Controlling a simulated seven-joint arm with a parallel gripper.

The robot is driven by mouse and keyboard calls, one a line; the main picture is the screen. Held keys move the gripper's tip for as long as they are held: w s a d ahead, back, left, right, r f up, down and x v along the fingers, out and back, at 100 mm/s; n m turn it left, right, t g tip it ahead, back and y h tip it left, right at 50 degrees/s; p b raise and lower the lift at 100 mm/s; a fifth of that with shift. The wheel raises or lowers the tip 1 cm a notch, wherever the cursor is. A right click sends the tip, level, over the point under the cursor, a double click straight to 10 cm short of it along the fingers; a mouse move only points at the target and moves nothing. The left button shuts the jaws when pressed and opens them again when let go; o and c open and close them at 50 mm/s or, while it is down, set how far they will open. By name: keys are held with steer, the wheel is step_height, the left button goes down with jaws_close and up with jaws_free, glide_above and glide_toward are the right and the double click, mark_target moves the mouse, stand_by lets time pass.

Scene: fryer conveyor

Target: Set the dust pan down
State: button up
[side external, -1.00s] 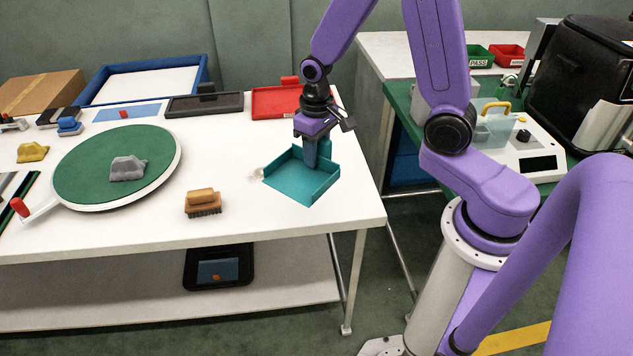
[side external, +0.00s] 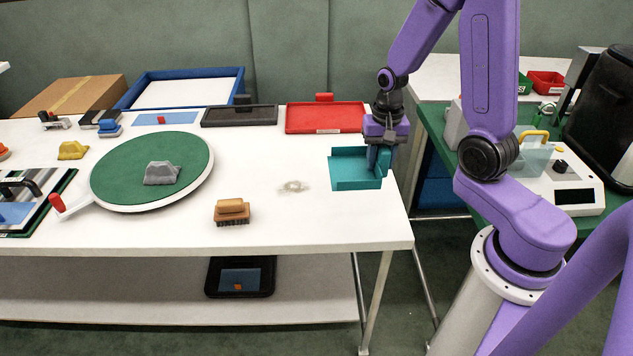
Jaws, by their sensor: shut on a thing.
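The teal dust pan (side external: 352,168) is at the right end of the white table in the side view, its open side facing left. My gripper (side external: 381,152) is shut on the pan's handle at the right side. The handle is mostly hidden by the fingers. The pan looks level and close to the tabletop; I cannot tell whether it touches.
A brown brush (side external: 232,211) stands near the front edge. A round green board (side external: 125,172) with a grey piece (side external: 162,173) lies to the left. A red tray (side external: 325,119) and a black tray (side external: 239,117) are behind. The white table (side external: 290,225) is clear around the dust patch.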

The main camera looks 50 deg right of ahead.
mark_target(355, 153)
steer(key=w+f, duration=0.1)
steer(key=w, duration=0.2)
steer(key=w+d+f, duration=0.1)
steer(key=w, duration=0.2)
steer(key=w+d+f, duration=0.1)
steer(key=w+f, duration=0.1)
steer(key=w, duration=0.1)
steer(key=shift+d+f, duration=0.1)
steer(key=shift+d, duration=0.15)
steer(key=w+f, duration=0.2)
steer(key=w+d+f, duration=0.1)
steer(key=w+f, duration=0.1)
steer(key=f, duration=0.1)
steer(key=shift+w+f, duration=0.1)
steer(key=shift+f, duration=0.15)
steer(key=shift+w+f, duration=0.1)
steer(key=shift+f, duration=1.55)
steer(key=shift+f, duration=0.1)
steer(key=o, duration=1.1)
steer(key=shift+c, duration=0.2)
